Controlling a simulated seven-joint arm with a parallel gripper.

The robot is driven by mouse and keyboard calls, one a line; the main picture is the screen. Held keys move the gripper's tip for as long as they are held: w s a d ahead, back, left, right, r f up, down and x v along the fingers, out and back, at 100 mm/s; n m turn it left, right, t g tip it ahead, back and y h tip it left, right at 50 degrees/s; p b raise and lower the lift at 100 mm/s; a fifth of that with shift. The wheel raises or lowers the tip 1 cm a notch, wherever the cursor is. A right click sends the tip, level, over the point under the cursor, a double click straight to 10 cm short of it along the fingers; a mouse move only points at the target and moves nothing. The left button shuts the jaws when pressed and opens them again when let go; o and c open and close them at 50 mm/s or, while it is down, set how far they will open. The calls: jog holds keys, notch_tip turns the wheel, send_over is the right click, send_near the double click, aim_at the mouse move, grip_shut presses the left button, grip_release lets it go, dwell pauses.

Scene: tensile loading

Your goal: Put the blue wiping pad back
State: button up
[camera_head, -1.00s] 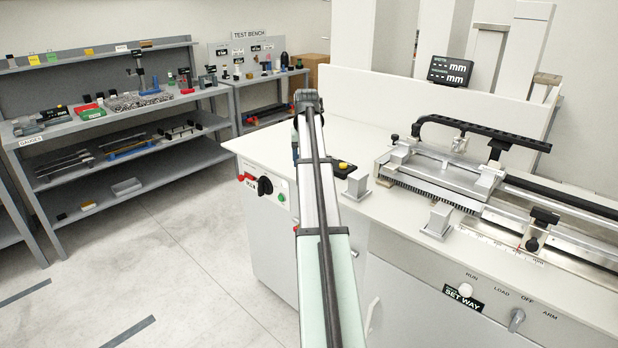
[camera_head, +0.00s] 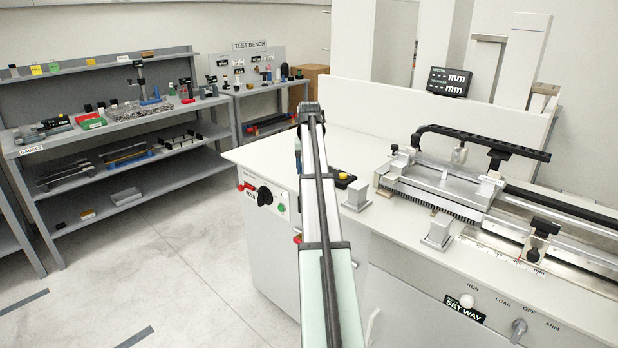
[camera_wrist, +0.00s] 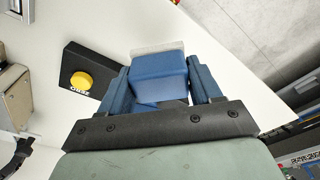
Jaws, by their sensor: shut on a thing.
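In the wrist view, my gripper (camera_wrist: 160,92) is shut on the blue wiping pad (camera_wrist: 160,72), a blue block with a pale, see-through-looking strip along its far edge. The blue fingers press on its two sides. The white bench top lies beneath it; I cannot tell whether the pad touches it.
A black box with a yellow button (camera_wrist: 82,80) is close left of my gripper; it also shows in the head view (camera_head: 342,179). Two grey blocks (camera_head: 357,195) stand nearby. The measuring machine (camera_head: 450,185) fills the bench's right. Grey shelves (camera_head: 130,125) stand left across open floor.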

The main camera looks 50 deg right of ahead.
jog(key=shift+f, duration=1.85)
jog(key=shift+f, duration=0.15)
jog(key=o, duration=1)
jog(key=r, duration=0.8)
jog(key=s+a+r, duration=0.1)
jog(key=r, duration=0.3)
jog(key=shift+r, duration=0.15)
